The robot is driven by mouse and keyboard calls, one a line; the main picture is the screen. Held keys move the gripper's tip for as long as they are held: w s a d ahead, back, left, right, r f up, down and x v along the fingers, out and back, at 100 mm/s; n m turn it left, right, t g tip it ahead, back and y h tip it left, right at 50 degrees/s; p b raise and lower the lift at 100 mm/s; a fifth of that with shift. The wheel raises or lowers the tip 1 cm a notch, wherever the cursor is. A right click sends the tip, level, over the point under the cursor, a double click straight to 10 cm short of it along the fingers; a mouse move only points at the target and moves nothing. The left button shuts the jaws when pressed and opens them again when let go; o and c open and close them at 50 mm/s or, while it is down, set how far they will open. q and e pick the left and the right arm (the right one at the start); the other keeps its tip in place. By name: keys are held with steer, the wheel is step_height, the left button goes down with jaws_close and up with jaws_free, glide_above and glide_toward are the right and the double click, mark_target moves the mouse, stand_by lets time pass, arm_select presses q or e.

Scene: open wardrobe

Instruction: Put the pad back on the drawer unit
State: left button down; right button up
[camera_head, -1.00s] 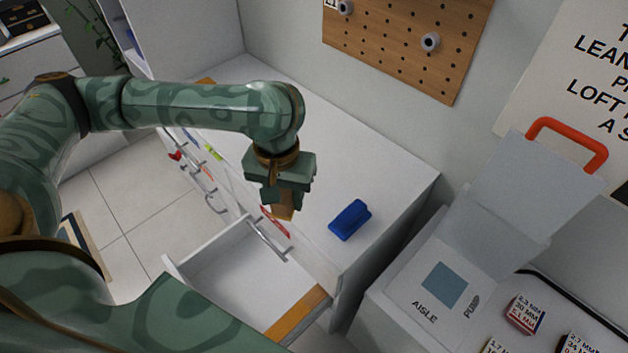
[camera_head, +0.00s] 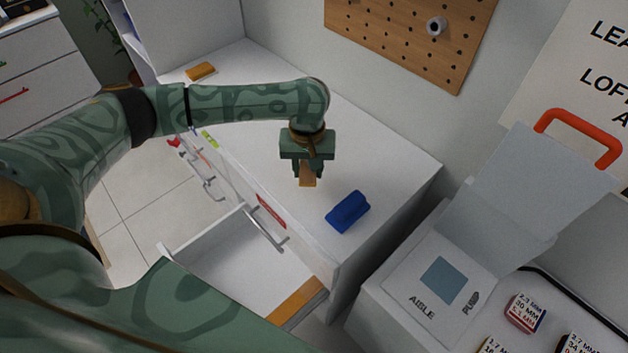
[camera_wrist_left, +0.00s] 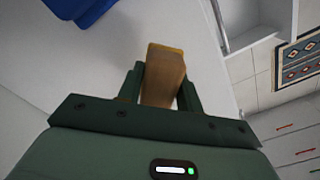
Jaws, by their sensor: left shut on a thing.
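My left gripper (camera_head: 308,168) is shut on a tan, block-like pad (camera_head: 308,181), which points down from the fingers. The pad also shows in the left wrist view (camera_wrist_left: 163,75), between the two green fingers. The gripper and pad are over the white top of the drawer unit (camera_head: 385,160), near its front edge and left of a blue block (camera_head: 348,212). I cannot tell whether the pad touches the top. My right gripper is not in view.
An orange-brown block (camera_head: 201,71) lies at the far left of the top. A drawer (camera_head: 235,265) stands open below the front edge. A lidded white bin (camera_head: 405,275) stands at the right. The top behind the gripper is clear.

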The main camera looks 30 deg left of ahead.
arm_select(q)
steer(key=shift+w+d+f, duration=0.2)
steer(key=shift+w+f, duration=0.2)
steer(key=shift+f, duration=0.1)
step_height(320, 180, down, 4)
steer(key=b, duration=0.3)
steer(key=shift+w, duration=0.15)
steer(key=shift+r, duration=0.35)
steer(key=shift+f, duration=0.1)
steer(key=c, duration=0.9)
jaws_free()
steer(key=shift+c, duration=0.2)
